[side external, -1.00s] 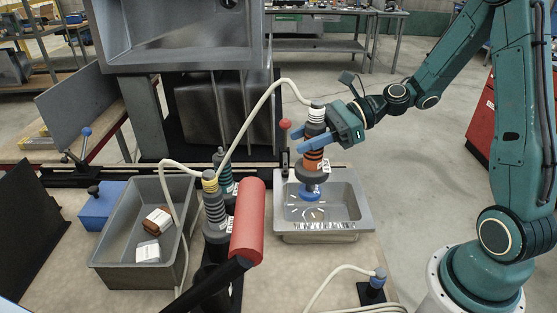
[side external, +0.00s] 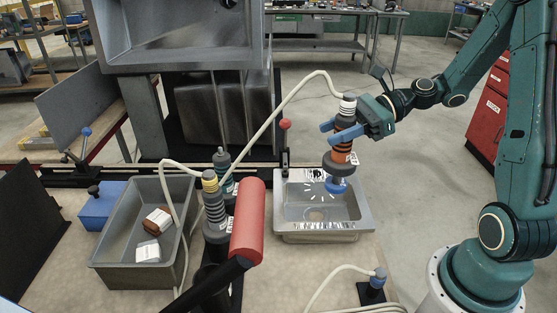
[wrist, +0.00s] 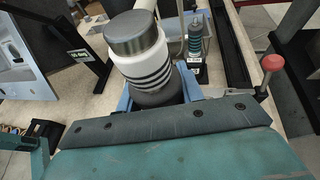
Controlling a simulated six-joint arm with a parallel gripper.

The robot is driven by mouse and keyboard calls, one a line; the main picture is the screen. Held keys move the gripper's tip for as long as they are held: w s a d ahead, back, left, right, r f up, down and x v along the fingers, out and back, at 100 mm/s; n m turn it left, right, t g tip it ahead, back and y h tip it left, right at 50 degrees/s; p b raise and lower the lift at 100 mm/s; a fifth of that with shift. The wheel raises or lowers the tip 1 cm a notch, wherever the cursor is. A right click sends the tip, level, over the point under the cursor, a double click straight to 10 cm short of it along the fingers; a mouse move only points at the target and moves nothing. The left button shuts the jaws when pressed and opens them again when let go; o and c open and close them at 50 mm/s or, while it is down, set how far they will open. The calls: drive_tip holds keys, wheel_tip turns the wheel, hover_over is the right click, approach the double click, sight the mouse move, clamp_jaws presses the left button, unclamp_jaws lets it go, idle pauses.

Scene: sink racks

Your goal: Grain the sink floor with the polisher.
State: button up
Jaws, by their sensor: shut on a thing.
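The polisher (side external: 342,153), dark grey with orange bands, a white-striped top and a blue pad (side external: 337,186), is held in my gripper (side external: 338,127). My gripper's blue fingers are shut around its body. The polisher leans slightly, and its pad is over the right part of the grey sink (side external: 362,222); I cannot tell whether the pad touches the sink. The sink floor (side external: 298,208) shows a round drain and white streaks toward the back left. In the wrist view the polisher's grey cap and banded white neck (wrist: 140,50) hide much of the area ahead.
A yellow-topped tool (side external: 213,205) and a teal-banded tool (side external: 226,177) stand left of the sink beside a red roller (side external: 247,220). A red-knobbed clamp (side external: 285,140) rises behind the sink. A grey bin (side external: 135,277) holds two blocks. A hose arcs from the polisher leftward.

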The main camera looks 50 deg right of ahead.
sight(329, 183)
drive_tip(key=shift+f, duration=0.1)
drive_tip(key=shift+f, duration=7.15)
drive_tip(key=shift+w+a+f, duration=0.1)
drive_tip(key=shift+w+a, duration=1.8)
drive_tip(key=shift+f, duration=0.6)
drive_tip(key=shift+s+d, duration=0.1)
drive_tip(key=shift+d, duration=0.05)
drive_tip(key=shift+s+d, duration=0.5)
drive_tip(key=shift+s, duration=0.05)
